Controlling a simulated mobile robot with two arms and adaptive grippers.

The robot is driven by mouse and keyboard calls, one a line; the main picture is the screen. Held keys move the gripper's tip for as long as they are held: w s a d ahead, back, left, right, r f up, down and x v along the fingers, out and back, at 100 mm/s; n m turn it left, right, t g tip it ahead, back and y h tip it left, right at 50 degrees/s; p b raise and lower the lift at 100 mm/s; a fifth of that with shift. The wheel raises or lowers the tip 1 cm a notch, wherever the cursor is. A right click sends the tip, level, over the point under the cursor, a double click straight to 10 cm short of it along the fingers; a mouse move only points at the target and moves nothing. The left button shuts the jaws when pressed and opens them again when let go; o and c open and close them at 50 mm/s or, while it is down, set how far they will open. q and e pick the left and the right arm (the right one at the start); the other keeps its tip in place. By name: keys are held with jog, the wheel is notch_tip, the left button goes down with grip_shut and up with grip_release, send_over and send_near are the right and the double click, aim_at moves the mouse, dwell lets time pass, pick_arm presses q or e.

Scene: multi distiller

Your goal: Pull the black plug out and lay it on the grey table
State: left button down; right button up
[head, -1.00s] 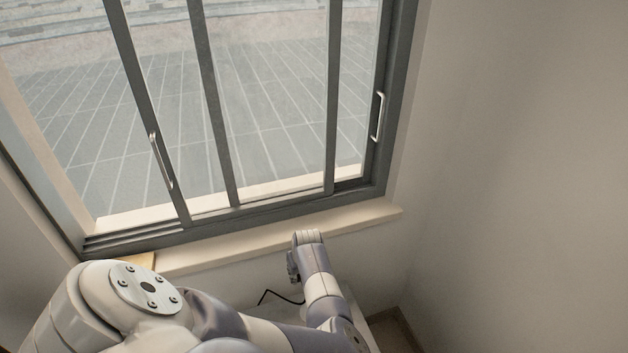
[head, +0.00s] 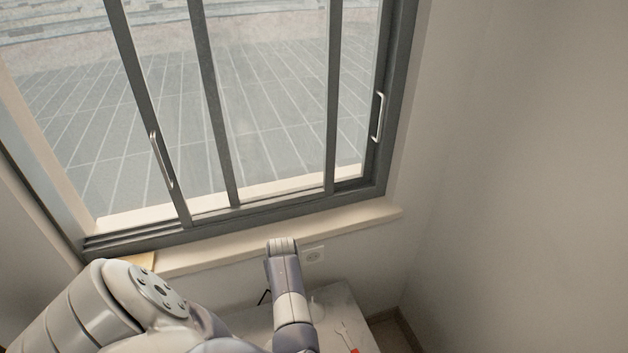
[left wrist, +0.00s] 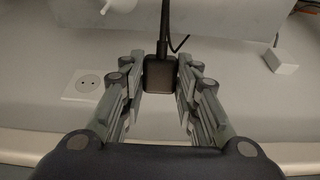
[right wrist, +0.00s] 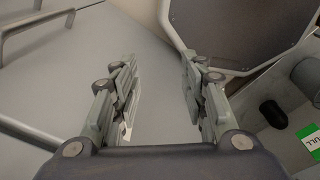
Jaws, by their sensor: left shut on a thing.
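The black plug (left wrist: 160,73) sits between the fingers of my left gripper (left wrist: 160,80), which is shut on it in the left wrist view. Its black cord runs up from it. A white wall socket (left wrist: 85,86) is to the left of the plug, apart from it and with its holes bare. In the head view the socket (head: 314,254) shows on the wall, and the grey table (head: 338,302) is below it. My left arm hides the plug there. My right gripper (right wrist: 157,80) is open and empty in the right wrist view.
A small white block (left wrist: 281,61) is at the right in the left wrist view. A red-handled tool (head: 354,350) is at the table's front in the head view. The window sill (head: 340,223) runs above the socket. A dark framed panel (right wrist: 235,30) is near my right gripper.

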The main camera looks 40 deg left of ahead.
pick_arm(q)
jog(key=shift+d, duration=0.1)
jog(key=shift+f+b, duration=7.6)
jog(key=shift+f, duration=2.75)
jog(key=c, duration=1.1)
grip_release()
jog(key=a+p+v, duration=0.1)
jog(key=p+v, duration=0.3)
jog(key=v, duration=0.2)
jog(key=w+a+p+v, duration=0.1)
jog(key=p+v, duration=0.3)
jog(key=v, duration=0.2)
jog(key=a+r+p+v, duration=0.1)
jog(key=p+v, duration=0.3)
jog(key=v, duration=0.2)
jog(key=shift+w+r, duration=0.25)
jog(key=shift+r, duration=0.25)
